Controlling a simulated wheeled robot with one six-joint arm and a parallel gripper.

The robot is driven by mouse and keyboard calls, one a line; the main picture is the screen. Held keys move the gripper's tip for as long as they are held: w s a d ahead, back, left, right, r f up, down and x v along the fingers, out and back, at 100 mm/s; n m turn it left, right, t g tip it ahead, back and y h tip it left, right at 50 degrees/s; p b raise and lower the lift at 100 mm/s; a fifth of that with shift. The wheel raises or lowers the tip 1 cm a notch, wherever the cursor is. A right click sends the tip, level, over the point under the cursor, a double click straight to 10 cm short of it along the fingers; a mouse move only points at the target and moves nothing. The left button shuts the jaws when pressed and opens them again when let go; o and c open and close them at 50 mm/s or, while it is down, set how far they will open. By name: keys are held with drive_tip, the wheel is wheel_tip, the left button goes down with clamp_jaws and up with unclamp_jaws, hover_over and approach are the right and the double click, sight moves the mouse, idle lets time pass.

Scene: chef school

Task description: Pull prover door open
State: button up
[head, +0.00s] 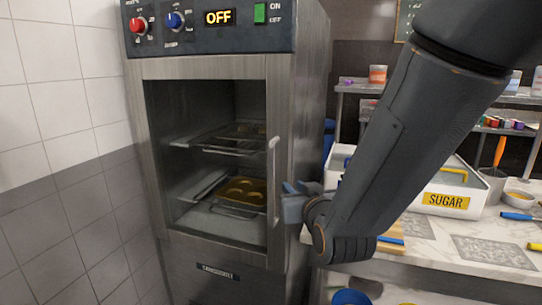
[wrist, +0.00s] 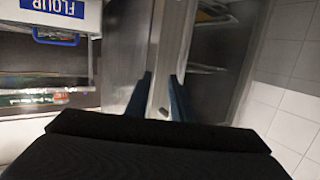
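The prover (head: 306,120) is a tall steel cabinet with a glass-fronted door (head: 205,252) that looks shut. Through the glass I see racks and a tray of dough pieces (head: 242,191). A pale vertical handle (head: 273,180) runs along the door's right side. My gripper (head: 288,203) is at the lower part of this handle, coming from the right. In the wrist view my gripper (wrist: 161,92) shows two blue fingers spread apart, with the steel door front between and beyond them. I cannot tell whether the fingers touch the handle.
A control panel (head: 210,26) above the door has red and blue knobs and reads OFF. To the right is a marble counter (head: 440,245) with a SUGAR box (head: 447,201). A FLOUR box (wrist: 58,14) shows in the wrist view. A tiled wall (head: 60,150) stands close on the left.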

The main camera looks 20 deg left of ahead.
sight(273, 163)
drive_tip(key=s+a+r+t+y, duration=0.1)
drive_tip(key=a+r+t+y, duration=0.1)
drive_tip(key=a+r, duration=0.2)
drive_tip(key=shift+n, duration=0.3)
drive_tip(key=p+x, duration=0.2)
drive_tip(key=x, duration=0.5)
drive_tip(key=shift+w+p, duration=0.15)
drive_tip(key=shift+p, duration=0.2)
clamp_jaws()
